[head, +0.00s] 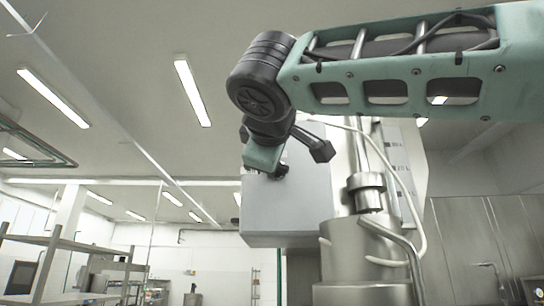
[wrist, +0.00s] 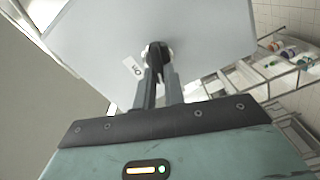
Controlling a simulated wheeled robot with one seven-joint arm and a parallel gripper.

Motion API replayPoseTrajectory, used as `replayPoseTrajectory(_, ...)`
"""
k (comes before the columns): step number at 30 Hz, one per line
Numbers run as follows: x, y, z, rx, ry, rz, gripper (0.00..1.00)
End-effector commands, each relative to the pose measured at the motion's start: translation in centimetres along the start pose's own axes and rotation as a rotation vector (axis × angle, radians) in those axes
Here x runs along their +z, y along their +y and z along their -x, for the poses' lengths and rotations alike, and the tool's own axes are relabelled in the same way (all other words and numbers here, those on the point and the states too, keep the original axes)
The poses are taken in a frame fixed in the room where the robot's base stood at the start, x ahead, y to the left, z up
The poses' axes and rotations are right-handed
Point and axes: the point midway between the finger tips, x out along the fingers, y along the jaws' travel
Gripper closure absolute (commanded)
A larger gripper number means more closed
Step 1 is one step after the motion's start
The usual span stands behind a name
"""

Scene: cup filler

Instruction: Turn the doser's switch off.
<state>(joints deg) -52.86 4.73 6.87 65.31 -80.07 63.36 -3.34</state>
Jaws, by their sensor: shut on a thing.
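The doser has a light grey box (head: 290,212) in the middle of the head view, beside a steel vessel (head: 365,255). In the wrist view the box's flat face (wrist: 205,35) fills the upper middle. A dark round switch (wrist: 158,48) with a pale rim sits on that face. A small white label (wrist: 132,68) is to its left. My gripper (wrist: 160,60) is shut on the switch, its fingertips covering most of it. I cannot tell which way the switch is turned. In the head view my gripper (head: 280,172) is at the box's upper front, and the switch is hidden there.
A pale hose (head: 408,190) and a steel pipe run down beside the vessel, close to the box's right. Steel shelving (head: 75,250) stands at the far left. Shelves with small items (wrist: 285,60) show at the right of the wrist view. The space left of the box is clear.

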Motion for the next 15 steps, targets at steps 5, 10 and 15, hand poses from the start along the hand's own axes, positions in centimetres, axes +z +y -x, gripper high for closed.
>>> replayPoseTrajectory(5,-0.05,-0.06,0.03,0.001,0.002,0.138,1.0)
replayPoseTrajectory(10,-0.03,-0.21,0.03,0.001,0.002,0.24,1.0)
replayPoseTrajectory(15,-0.03,-0.33,0.04,0.0,0.003,0.306,1.0)
